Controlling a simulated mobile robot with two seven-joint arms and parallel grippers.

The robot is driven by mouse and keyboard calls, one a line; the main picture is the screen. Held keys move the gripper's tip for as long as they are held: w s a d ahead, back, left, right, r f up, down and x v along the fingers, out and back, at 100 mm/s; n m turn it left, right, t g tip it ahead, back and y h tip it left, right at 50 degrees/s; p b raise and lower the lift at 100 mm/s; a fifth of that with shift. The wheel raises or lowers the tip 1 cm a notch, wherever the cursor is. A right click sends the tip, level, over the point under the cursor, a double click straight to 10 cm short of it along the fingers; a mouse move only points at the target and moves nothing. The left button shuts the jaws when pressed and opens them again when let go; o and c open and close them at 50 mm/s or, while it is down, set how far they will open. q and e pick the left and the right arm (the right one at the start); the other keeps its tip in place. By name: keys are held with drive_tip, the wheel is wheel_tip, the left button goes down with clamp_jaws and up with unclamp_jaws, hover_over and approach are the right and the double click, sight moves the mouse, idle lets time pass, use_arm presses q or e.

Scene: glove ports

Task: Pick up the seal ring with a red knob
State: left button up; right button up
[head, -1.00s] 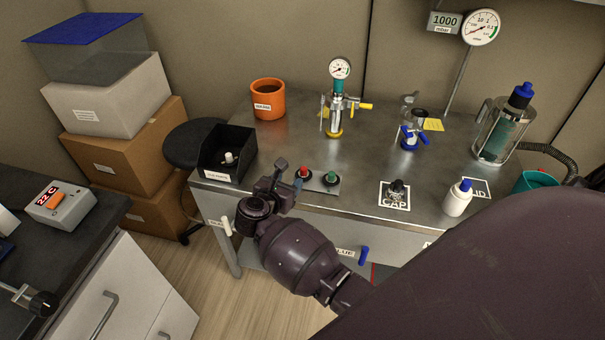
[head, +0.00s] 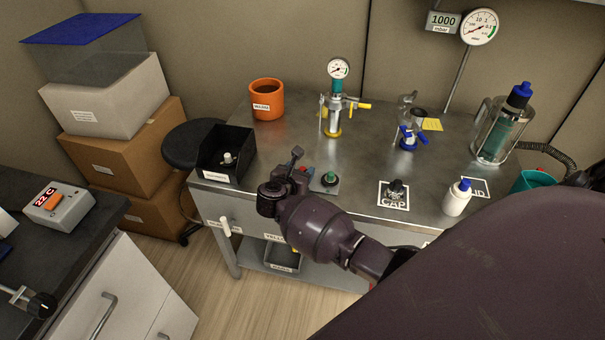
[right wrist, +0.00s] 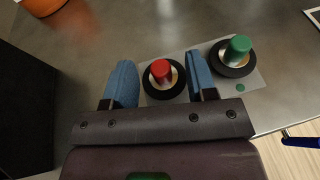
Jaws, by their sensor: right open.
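The seal ring with a red knob (right wrist: 160,73) is a black ring with a pale centre, lying on a light grey plate (right wrist: 250,82) at the front of the metal table. In the head view my right gripper mostly hides it. A like ring with a green knob (right wrist: 238,50) lies to its right on the plate; it also shows in the head view (head: 329,178). My right gripper (right wrist: 160,65) is open, its blue fingers (right wrist: 120,82) on either side of the red-knob ring. Whether they touch it, I cannot tell. My left gripper is not in view.
A black open bin (head: 226,153) stands left of the plate, an orange pot (head: 267,99) behind. A cap mat (head: 394,195) and white bottle (head: 457,198) are to the right. Gauge fittings (head: 335,110) stand further back. The table between is clear.

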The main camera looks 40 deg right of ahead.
clamp_jaws()
idle(0.3)
